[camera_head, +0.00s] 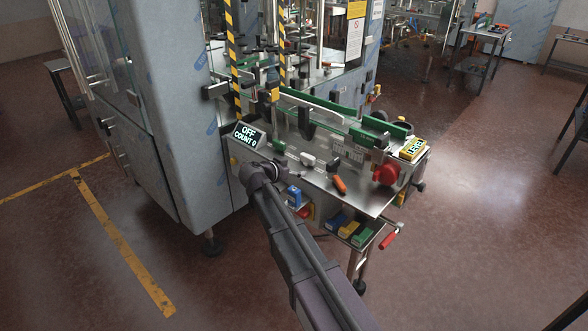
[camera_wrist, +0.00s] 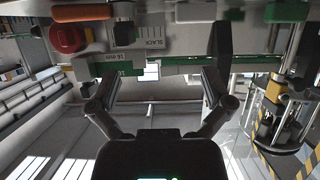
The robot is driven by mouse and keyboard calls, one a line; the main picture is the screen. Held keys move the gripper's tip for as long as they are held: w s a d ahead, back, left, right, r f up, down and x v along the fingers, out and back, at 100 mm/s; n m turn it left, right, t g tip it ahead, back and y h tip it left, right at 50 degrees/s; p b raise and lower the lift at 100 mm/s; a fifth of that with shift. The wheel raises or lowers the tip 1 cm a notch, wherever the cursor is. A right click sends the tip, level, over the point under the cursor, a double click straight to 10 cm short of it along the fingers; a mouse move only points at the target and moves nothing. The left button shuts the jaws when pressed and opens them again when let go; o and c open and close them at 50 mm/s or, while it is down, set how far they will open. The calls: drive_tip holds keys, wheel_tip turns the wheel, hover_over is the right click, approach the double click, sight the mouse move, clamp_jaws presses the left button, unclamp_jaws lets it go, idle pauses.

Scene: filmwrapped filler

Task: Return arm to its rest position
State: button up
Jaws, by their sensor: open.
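My gripper (camera_wrist: 158,88) shows in the wrist view with its two fingers spread wide and nothing between them. The wrist picture looks upside down, with the machine's bench edge along its top. In the head view my arm (camera_head: 295,240) reaches up from the bottom toward the front of the machine bench (camera_head: 365,200). My gripper's fingers cannot be made out in the head view.
On the bench are an orange handle (camera_head: 339,185), a red knob (camera_head: 387,173), green rails (camera_head: 320,105) and a yellow "LEVEL" box (camera_head: 412,149). A low tray with coloured boxes (camera_head: 362,236) and a red handle (camera_head: 390,238) stick out in front. Floor (camera_head: 480,240) at right is clear.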

idle(0.3)
drive_tip(key=s+d+f+n+g+y, duration=0.1)
drive_tip(key=s+d+f+g, duration=0.2)
drive_tip(key=s+d, duration=0.35)
drive_tip(key=s+d+f+n+g+y, duration=0.1)
drive_tip(key=s+d+f+g, duration=0.2)
drive_tip(key=d, duration=0.6)
drive_tip(key=s+d+f+n+g+y, duration=0.2)
drive_tip(key=s+d+n+y, duration=0.1)
drive_tip(key=s, duration=0.5)
drive_tip(key=s+d+f+n+g+y+p, duration=0.1)
drive_tip(key=s+d+f+n+g+y, duration=0.1)
drive_tip(key=s, duration=0.6)
drive_tip(key=d+y, duration=0.1)
drive_tip(key=d, duration=0.1)
drive_tip(key=shift+s+d+n+g+y, duration=0.25)
drive_tip(key=shift+d+n+g+y, duration=0.05)
drive_tip(key=shift+n, duration=0.1)
